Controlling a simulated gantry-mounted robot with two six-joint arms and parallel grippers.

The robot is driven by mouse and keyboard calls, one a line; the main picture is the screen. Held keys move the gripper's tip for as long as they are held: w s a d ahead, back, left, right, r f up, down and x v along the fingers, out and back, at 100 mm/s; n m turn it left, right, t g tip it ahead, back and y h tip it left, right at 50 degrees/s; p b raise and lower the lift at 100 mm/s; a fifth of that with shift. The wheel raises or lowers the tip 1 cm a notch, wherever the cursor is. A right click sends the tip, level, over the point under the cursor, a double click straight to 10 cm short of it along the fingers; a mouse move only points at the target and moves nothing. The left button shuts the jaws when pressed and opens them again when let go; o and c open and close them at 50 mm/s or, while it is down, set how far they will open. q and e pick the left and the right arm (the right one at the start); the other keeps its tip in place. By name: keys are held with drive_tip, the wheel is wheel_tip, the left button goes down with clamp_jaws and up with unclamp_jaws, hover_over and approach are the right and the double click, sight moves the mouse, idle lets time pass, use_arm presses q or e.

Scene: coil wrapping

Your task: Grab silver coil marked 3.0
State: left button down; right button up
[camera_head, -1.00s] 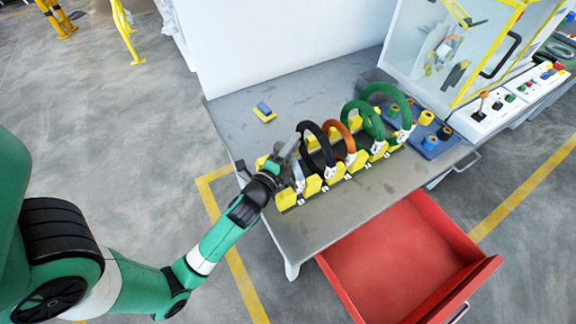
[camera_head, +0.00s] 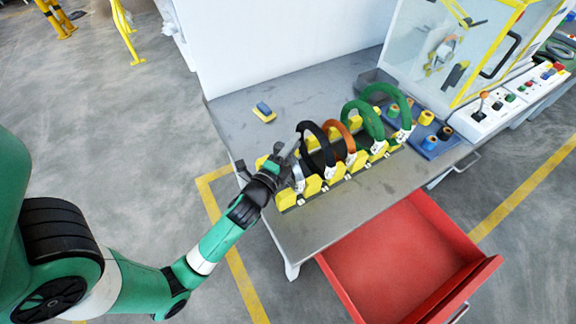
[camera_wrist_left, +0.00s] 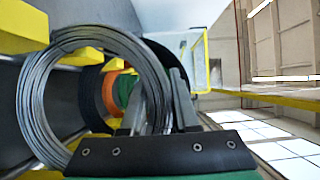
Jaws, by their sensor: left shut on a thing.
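The silver coil (camera_wrist_left: 38,105) is a large ring of bundled wire, filling the left of the left wrist view. In the head view only a small part of it (camera_head: 298,178) shows at the near left end of the yellow rack, mostly hidden by my gripper. My left gripper (camera_head: 285,153) is at this coil, shut on its rim; its fingers (camera_wrist_left: 160,108) also show in the left wrist view against the wire. The coil stands upright. No 3.0 marking is readable. My right gripper is not in view.
The yellow rack (camera_head: 313,185) also holds a black coil (camera_head: 326,140), an orange coil (camera_head: 349,143) and green coils (camera_head: 366,115) in a row. A red drawer (camera_head: 405,255) stands open in front. A small blue-and-yellow object (camera_head: 263,112) lies behind. The grey tabletop (camera_head: 228,118) is bare at the left.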

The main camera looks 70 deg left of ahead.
use_arm(q)
drive_tip(key=shift+r, duration=0.2)
idle(0.4)
wheel_tip(320, 180, up, 10)
drive_tip(key=p, duration=0.6)
drive_tip(key=shift+p, duration=0.3)
